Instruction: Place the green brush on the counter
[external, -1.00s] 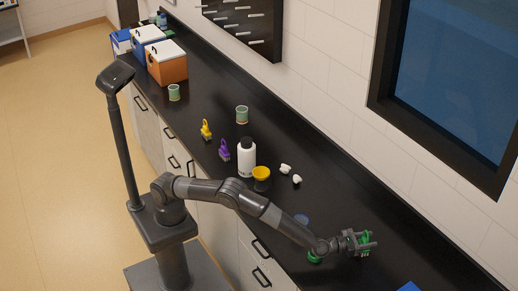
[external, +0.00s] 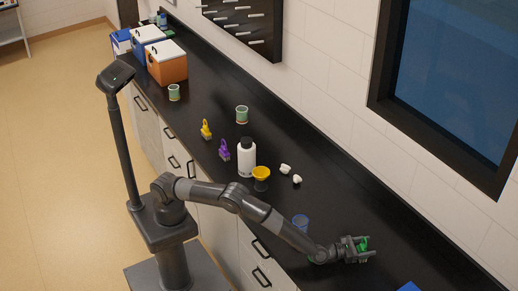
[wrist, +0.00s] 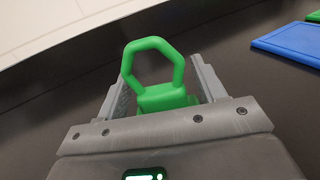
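The green brush (wrist: 152,75), with a hexagonal loop handle and a block below it, is in the middle of the wrist view. It also shows at my gripper in the external view (external: 363,243). My gripper (external: 362,250) is low over the black counter (external: 345,215) near its front right end. Its two fingers (wrist: 160,95) stand apart on either side of the brush, with narrow gaps showing beside the green block. The brush's lower end is hidden by my gripper, so its contact with the counter cannot be seen.
A blue flat item (external: 409,287) lies to the right. A yellow-topped item (external: 261,174), white bottle (external: 246,157), purple brush (external: 224,150) and yellow brush (external: 206,130) stand farther left. Counter behind my gripper is clear.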

